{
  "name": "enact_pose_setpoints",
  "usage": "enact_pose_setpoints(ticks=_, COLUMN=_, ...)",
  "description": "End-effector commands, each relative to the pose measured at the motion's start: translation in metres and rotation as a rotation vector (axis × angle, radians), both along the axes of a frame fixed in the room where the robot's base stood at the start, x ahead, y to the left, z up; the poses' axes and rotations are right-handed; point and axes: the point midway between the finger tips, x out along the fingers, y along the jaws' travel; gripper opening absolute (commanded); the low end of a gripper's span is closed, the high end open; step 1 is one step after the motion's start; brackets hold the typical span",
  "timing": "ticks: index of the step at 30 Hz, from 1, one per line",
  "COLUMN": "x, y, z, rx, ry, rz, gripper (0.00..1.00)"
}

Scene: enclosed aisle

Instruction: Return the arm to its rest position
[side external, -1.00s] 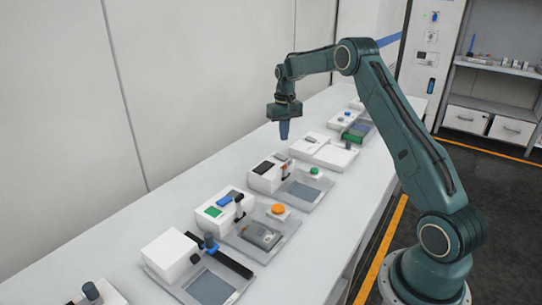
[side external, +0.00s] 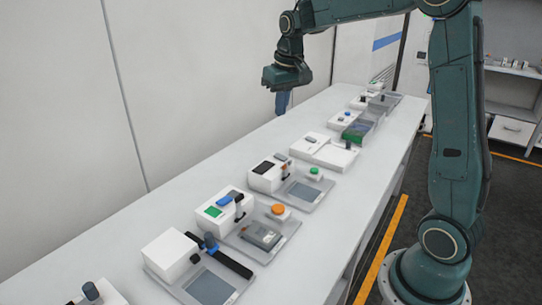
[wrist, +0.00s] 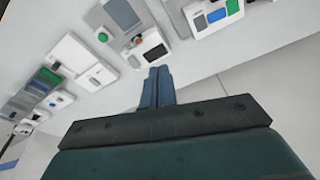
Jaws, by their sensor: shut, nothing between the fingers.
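My gripper (side external: 284,101) hangs at the end of my teal arm in the side external view, above the far edge of the white bench, with its fingers pointing down. Its blue fingers are shut together with nothing between them; they also show in the wrist view (wrist: 158,86). No station on the bench is touched by the gripper. The upper part of my arm leaves the top of the side external view.
The long white bench (side external: 330,215) carries a row of stations. One has an orange button (side external: 278,209), another a green button (side external: 314,171), and a third a black bar (side external: 228,258). A wall runs along the far side; shelves (side external: 512,100) stand at the right.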

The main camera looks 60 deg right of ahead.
Motion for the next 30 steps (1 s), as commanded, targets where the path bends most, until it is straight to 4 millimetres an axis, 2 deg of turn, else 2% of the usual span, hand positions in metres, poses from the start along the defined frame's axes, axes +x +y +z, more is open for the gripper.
enact_pose_setpoints(ticks=6, x=-0.040, y=0.037, z=0.024, rx=-0.016, ry=-0.052, rz=0.056, gripper=0.00)
enact_pose_setpoints(ticks=13, x=-0.085, y=0.069, z=0.038, rx=-0.027, ry=-0.104, rz=0.113, gripper=0.00)
enact_pose_setpoints(ticks=22, x=-0.147, y=0.103, z=0.040, rx=-0.039, ry=-0.173, rz=0.186, gripper=0.00)
enact_pose_setpoints(ticks=30, x=-0.201, y=0.125, z=0.027, rx=-0.046, ry=-0.234, rz=0.250, gripper=0.00)
